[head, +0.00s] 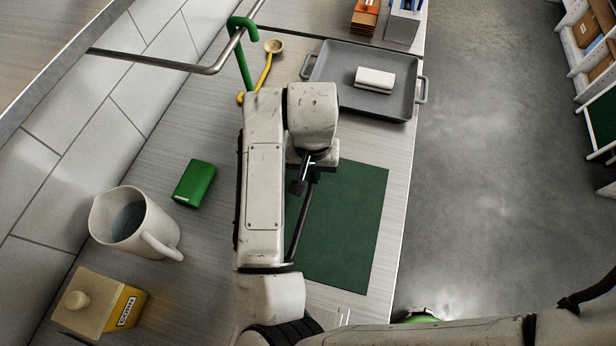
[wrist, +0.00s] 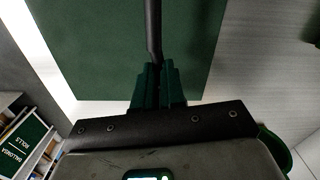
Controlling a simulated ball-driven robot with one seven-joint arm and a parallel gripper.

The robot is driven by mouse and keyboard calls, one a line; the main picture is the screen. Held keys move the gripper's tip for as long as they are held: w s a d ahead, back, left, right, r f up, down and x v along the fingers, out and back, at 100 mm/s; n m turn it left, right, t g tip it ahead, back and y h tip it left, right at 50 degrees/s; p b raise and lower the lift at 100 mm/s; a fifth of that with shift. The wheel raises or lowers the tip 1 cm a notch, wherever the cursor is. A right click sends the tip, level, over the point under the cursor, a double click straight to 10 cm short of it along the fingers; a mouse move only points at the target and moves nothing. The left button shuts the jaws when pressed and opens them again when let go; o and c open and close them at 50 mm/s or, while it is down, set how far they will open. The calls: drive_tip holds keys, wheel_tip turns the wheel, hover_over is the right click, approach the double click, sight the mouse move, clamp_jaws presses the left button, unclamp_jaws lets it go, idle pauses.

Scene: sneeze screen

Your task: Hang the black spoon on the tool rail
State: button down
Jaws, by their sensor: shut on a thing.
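The black spoon shows as a dark rod (head: 301,222) in the head view, over the green mat. Its end is hidden behind my arm. My gripper (head: 312,172) is mostly covered by my wrist. In the wrist view my gripper's dark green fingers (wrist: 158,82) are shut on the black spoon (wrist: 153,32), which runs out past the top edge. The spoon's bowl cannot be made out. The metal tool rail (head: 205,69) is at the upper left in the head view, well apart from the spoon. A green hooked tool (head: 244,60) is at the rail.
The green mat (head: 350,230) lies below my gripper. A yellow ladle (head: 264,72) lies near the rail. A grey tray (head: 340,62) holds a white block (head: 375,78). A green box (head: 194,183), a white jug (head: 130,222) and a yellow canister (head: 105,300) stand at left.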

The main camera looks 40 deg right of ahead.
drive_tip(key=shift+w+a+f, duration=0.1)
drive_tip(key=shift+w+f, duration=0.2)
drive_tip(key=shift+f, duration=0.15)
drive_tip(key=shift+w+f+b, duration=0.15)
drive_tip(key=shift+f+b, duration=0.6)
drive_tip(key=shift+w+f+b, duration=0.1)
drive_tip(key=shift+f+b, duration=0.6)
drive_tip(key=shift+f, duration=0.05)
drive_tip(key=shift+f, duration=0.3)
drive_tip(key=c, duration=1.2)
unclamp_jaws()
drive_tip(key=shift+r, duration=0.1)
drive_tip(key=shift+a+b, duration=0.1)
drive_tip(key=shift+b, duration=0.2)
wheel_tip(320, 180, up, 11)
drive_tip(key=shift+f+b, duration=0.1)
drive_tip(key=shift+b, duration=0.4)
